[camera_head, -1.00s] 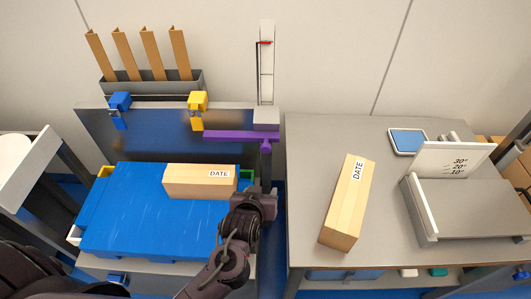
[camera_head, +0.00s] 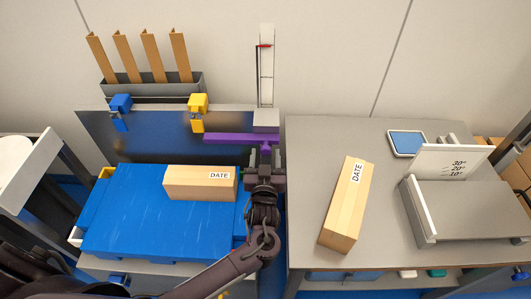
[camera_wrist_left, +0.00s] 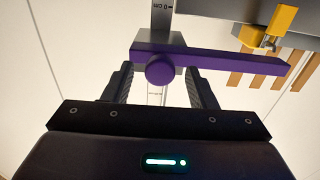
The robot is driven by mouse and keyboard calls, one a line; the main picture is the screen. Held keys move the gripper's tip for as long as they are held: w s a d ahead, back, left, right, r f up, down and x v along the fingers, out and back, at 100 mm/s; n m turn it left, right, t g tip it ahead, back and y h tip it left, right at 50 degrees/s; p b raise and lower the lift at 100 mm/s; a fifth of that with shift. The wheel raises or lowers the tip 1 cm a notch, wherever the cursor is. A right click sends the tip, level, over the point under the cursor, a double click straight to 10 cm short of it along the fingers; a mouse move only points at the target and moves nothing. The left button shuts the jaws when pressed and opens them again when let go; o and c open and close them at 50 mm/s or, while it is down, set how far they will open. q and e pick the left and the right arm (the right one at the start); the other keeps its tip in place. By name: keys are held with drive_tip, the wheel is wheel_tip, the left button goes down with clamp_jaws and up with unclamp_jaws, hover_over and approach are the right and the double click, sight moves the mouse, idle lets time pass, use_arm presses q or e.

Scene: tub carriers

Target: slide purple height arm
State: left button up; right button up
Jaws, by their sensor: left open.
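The purple height arm (camera_head: 232,138) is a horizontal bar at the foot of the upright white scale (camera_head: 266,70), reaching left from it. In the left wrist view the purple arm (camera_wrist_left: 215,59) crosses the upper middle, with its round purple knob (camera_wrist_left: 160,70) facing the camera. My left gripper (camera_head: 265,160) is at the knob end of the arm in the head view. In the left wrist view its two dark fingers (camera_wrist_left: 160,88) stand apart, one on each side of the knob. I cannot tell whether they touch it. My right gripper is not in view.
A blue tub lid (camera_head: 140,225) carries a cardboard box (camera_head: 182,190) marked DATE. A yellow clamp (camera_head: 197,105) and a blue clamp (camera_head: 120,106) sit on the grey back panel. The right table (camera_head: 310,140) holds another box (camera_head: 346,205) and an angle stand (camera_head: 470,205).

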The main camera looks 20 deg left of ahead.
use_arm(q)
drive_tip(key=shift+w+a, duration=0.15)
drive_tip(key=shift+w, duration=0.3)
drive_tip(key=shift+c, duration=0.3)
clamp_jaws()
use_arm(e)
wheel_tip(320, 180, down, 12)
drive_tip(key=b, duration=1.2)
use_arm(q)
wheel_tip(320, 180, down, 19)
drive_tip(key=b, duration=0.3)
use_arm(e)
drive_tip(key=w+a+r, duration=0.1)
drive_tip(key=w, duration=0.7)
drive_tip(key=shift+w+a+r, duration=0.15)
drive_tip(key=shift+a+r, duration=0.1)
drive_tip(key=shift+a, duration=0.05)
use_arm(q)
drive_tip(key=shift+o, duration=0.3)
unclamp_jaws()
